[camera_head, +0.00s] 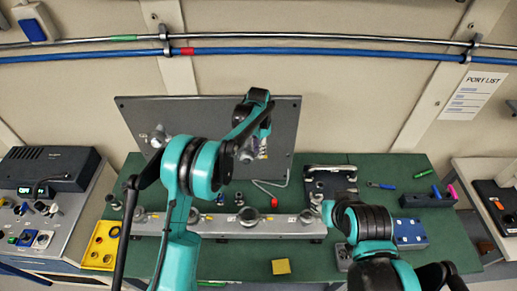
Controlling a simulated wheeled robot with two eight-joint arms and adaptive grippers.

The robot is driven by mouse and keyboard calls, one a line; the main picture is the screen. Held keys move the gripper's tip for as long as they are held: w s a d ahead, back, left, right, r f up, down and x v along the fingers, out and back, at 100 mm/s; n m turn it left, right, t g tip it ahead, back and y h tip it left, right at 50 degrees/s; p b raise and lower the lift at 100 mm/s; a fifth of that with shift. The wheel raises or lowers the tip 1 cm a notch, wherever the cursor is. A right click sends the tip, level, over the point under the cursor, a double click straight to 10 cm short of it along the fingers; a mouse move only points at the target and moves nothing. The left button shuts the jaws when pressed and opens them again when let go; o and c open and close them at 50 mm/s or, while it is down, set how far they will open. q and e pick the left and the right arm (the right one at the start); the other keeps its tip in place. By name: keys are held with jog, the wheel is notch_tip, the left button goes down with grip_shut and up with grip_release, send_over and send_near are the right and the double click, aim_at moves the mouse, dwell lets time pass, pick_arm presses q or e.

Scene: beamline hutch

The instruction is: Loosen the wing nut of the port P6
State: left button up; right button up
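A dark grey upright panel (205,118) stands at the back of the bench, with a metal port fitting (158,138) on its left part. My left gripper (250,150) is in front of the panel's right part, at a metal fitting there. The gripper and wrist mostly hide this fitting, so contact and finger opening cannot be told. I cannot read a P6 label or make out its wing nut. A long grey rail with several round ports (215,222) lies along the bench in front of the panel. My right arm reaches in at the lower right; its gripper cannot be seen.
The green bench (305,262) holds a yellow tray (101,246), a yellow block (281,267), a blue box (410,233), a black holder (426,199) and a black-and-white fixture (331,181). A red-and-grey hooked tool (268,190) lies below the panel.

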pick_arm(q)
grip_shut()
jog(key=n+b, duration=0.3)
jog(key=shift+f, duration=0.2)
jog(key=n+b, duration=0.2)
jog(key=n, duration=0.1)
jog(key=shift+n, duration=0.3)
jog(key=shift+r+n+b, duration=0.15)
jog(key=shift+n+b, duration=0.4)
jog(key=shift+n, duration=0.55)
